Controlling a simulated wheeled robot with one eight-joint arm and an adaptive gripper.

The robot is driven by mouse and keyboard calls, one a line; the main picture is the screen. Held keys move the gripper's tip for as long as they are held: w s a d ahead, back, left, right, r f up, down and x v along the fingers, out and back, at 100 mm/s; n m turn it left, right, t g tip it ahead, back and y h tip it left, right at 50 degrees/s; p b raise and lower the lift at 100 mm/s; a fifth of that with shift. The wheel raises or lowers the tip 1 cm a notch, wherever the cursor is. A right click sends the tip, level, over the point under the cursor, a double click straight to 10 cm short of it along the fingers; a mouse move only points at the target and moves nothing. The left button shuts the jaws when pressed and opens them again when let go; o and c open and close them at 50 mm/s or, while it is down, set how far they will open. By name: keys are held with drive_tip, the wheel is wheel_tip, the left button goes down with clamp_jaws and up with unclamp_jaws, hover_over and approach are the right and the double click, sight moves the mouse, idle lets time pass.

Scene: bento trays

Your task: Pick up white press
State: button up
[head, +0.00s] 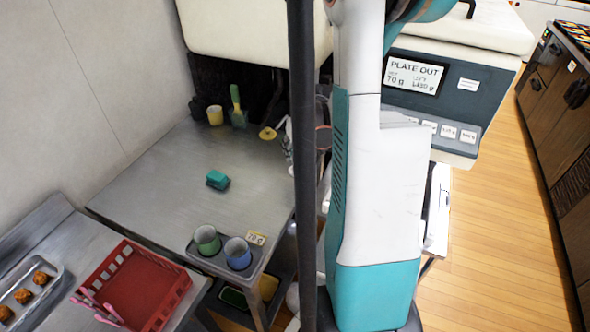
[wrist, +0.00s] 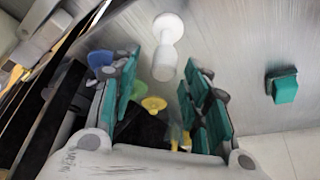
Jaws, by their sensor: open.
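The white press (wrist: 167,30) shows in the wrist view, upper middle, on the grey metal surface. It has a rounded disc end and a thicker stub pointing toward my gripper. My gripper (wrist: 164,72) is open, with teal-padded fingers on the left and right. The stub of the press lies in line with the gap between the fingertips; I see no finger closed on it. In the head view my arm and a dark pole cover the middle, and I cannot make out my gripper or the press there.
A teal sponge (head: 217,180) lies on the metal table (head: 150,190); it also shows in the wrist view (wrist: 284,88). Green (head: 207,240) and blue (head: 238,253) cups stand at the table's front edge. A red basket (head: 135,285) is front left. A yellow item (wrist: 153,103) shows beyond my fingers.

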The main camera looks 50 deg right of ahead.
sight(293, 158)
drive_tip(key=shift+b+x, duration=1.45)
drive_tip(key=shift+x, duration=1.75)
drive_tip(key=shift+a, duration=0.2)
clamp_jaws()
